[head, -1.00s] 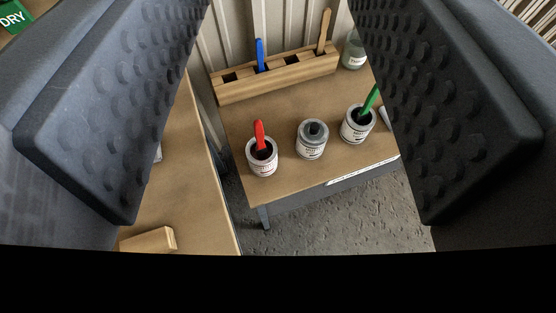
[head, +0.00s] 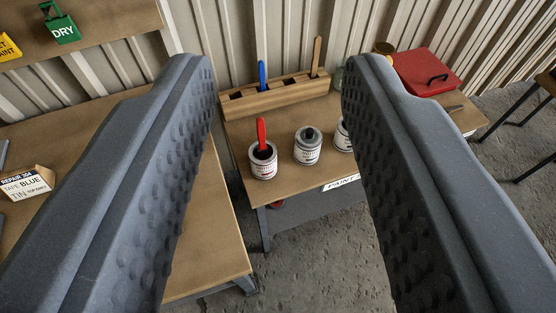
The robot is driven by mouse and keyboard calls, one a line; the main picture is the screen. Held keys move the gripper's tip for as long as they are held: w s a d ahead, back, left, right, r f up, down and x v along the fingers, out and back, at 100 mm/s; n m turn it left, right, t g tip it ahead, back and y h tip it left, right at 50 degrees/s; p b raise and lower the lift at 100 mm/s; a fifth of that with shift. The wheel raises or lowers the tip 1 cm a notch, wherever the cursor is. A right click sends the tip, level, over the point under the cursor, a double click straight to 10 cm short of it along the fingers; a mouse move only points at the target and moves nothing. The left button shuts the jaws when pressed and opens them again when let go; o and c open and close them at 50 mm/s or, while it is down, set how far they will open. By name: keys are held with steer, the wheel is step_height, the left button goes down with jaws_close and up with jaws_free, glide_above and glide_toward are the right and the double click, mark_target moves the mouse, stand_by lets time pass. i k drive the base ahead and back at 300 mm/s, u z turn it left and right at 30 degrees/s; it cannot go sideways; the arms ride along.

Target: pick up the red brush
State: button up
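The red brush (head: 261,134) stands upright in a white paint tin (head: 263,165) on the small wooden table, with only its red handle showing above the rim. Its bristle end is hidden in the tin. My gripper (head: 270,75) is open, with one dark dimpled finger on each side of the picture and nothing between them. The red brush and its tin appear in the gap between the fingers, farther off, and no finger touches them.
A second tin (head: 307,146) stands right of the brush's tin; a third (head: 343,136) is partly behind my right finger. A wooden rack (head: 275,98) holds a blue brush (head: 262,74). A red box (head: 425,71) is at right, a bench (head: 212,235) at left.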

mark_target(262, 152)
steer(key=u, duration=0.15)
steer(key=i, duration=0.85)
steer(key=z, duration=0.05)
